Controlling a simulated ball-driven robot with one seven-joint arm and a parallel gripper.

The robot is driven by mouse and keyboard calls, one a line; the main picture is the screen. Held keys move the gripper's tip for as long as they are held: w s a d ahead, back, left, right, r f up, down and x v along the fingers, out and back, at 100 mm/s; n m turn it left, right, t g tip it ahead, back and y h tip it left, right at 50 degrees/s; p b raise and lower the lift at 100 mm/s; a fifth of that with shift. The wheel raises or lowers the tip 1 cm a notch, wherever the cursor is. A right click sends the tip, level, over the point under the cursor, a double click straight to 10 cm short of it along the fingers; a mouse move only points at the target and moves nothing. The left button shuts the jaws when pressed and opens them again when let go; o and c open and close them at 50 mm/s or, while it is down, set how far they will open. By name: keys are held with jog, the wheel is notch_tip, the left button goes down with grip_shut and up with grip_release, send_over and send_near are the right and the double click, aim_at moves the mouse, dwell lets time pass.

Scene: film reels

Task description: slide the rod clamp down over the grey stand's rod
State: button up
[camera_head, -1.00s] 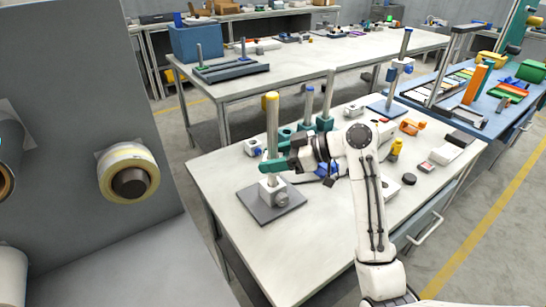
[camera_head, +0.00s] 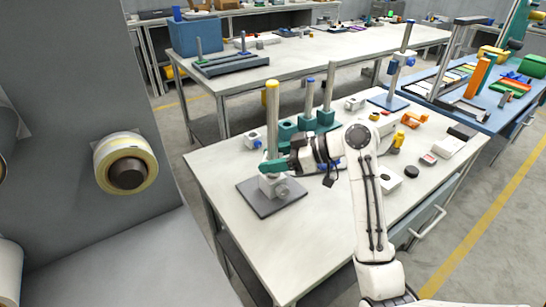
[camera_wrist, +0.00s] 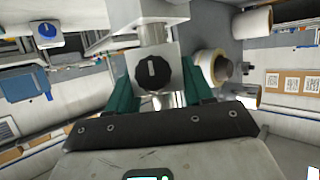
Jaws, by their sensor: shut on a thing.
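The grey stand is a dark square base plate (camera_head: 272,208) on the near left of the table, with a pale block (camera_head: 267,185) and side knob at the foot of its tall upright rod (camera_head: 272,115), which has a yellow tip. My gripper (camera_head: 272,167) reaches in from the right low on the rod, just above that block. In the wrist view its teal fingers are shut on the silver rod clamp (camera_wrist: 172,62), which has a black knob. Rod shows on both sides of the clamp, so it sits around the rod. The fingers hide the clamp in the head view.
Teal-based posts (camera_head: 308,122) and a white block with a blue knob (camera_head: 254,140) stand behind the stand. Loose parts, including a black disc (camera_head: 411,171), lie to the right. The table's front middle is clear. A panel with a tape reel (camera_head: 127,165) is at left.

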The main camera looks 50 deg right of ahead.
jog(key=shift+f+b, duration=0.55)
jog(key=shift+f, duration=0.45)
jog(key=o, duration=1.2)
jog(key=shift+o, duration=0.2)
jog(key=v, duration=1)
jog(key=shift+s+d+p, duration=0.2)
jog(key=shift+s+p, duration=0.1)
jog(key=shift+r, duration=0.1)
